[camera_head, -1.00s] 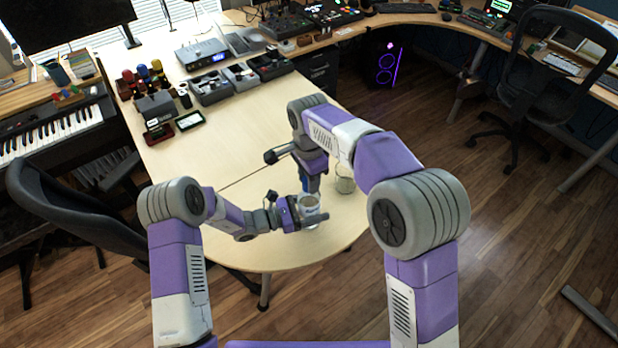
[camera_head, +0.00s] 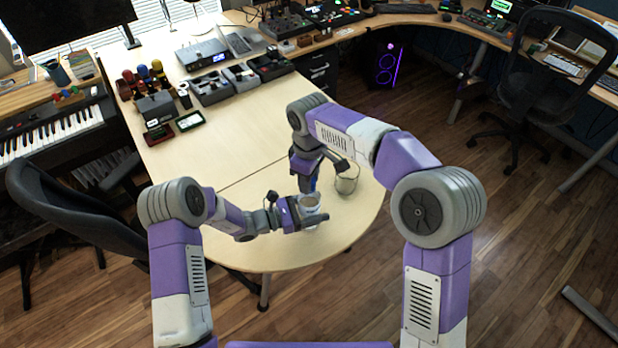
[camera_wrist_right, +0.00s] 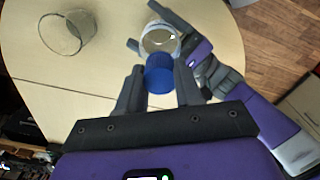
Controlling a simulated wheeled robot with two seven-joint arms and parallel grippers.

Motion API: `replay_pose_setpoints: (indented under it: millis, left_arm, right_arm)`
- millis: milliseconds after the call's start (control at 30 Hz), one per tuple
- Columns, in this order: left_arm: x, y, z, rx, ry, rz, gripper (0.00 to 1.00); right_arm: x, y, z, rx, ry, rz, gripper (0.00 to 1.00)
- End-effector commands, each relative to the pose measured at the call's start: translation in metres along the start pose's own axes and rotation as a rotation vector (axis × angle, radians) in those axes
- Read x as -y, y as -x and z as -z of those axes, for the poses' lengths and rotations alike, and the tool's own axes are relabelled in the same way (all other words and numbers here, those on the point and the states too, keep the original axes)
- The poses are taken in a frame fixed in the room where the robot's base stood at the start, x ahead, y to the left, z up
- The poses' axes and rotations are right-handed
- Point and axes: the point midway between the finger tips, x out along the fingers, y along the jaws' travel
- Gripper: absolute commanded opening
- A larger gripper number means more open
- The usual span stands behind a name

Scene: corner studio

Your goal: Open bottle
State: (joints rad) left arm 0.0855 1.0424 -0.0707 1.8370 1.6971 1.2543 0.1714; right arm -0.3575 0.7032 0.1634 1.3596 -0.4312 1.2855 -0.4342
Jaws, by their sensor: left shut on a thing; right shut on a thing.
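A clear, pale bottle (camera_head: 309,207) stands upright near the rounded end of the table. My left gripper (camera_head: 313,218) is shut around its side. The bottle's round top looks open in the right wrist view (camera_wrist_right: 160,39). A blue cap (camera_wrist_right: 159,74) sits between the fingers of my right gripper (camera_wrist_right: 160,80), which is shut on it. In the head view the blue cap (camera_head: 314,182) is just above and behind the bottle's mouth and looks apart from it. Part of the cap is hidden by the right gripper.
An empty glass (camera_head: 347,181) stands on the table (camera_head: 250,165) close to the right of my right gripper; it also shows in the right wrist view (camera_wrist_right: 68,34). Boxes and devices (camera_head: 210,87) stand farther back. The table's middle is clear.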

Motion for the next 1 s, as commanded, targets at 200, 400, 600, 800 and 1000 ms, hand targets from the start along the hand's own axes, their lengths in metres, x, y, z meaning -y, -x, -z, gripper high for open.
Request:
replay_pose_setpoints:
  millis: [200,400,600,800,1000]
  left_arm:
    - [0.0001,-0.0001,0.0,0.0,0.0,0.0,0.0]
    - [0.0,-0.0001,0.0,0.0,0.0,0.0,0.0]
    - [0.0,-0.0001,0.0,0.0,0.001,0.0,0.0]
    - [0.0,-0.0001,0.0,0.0,0.001,0.0,0.0]
    - [0.0,-0.0001,0.0,0.0,0.0,0.0,0.0]
  right_arm:
    - [0.0,-0.0001,-0.0005,0.0,0.452,0.002,0.0]
    - [0.0004,0.0,-0.0002,-0.001,0.857,0.002,0.0]
    - [0.0003,0.0002,-0.0006,0.0,1.107,0.003,0.0]
    - [0.0004,0.0004,-0.0004,0.001,1.121,0.002,0.0]
    - [0.0004,0.0003,-0.0005,0.001,1.123,0.002,0.0]
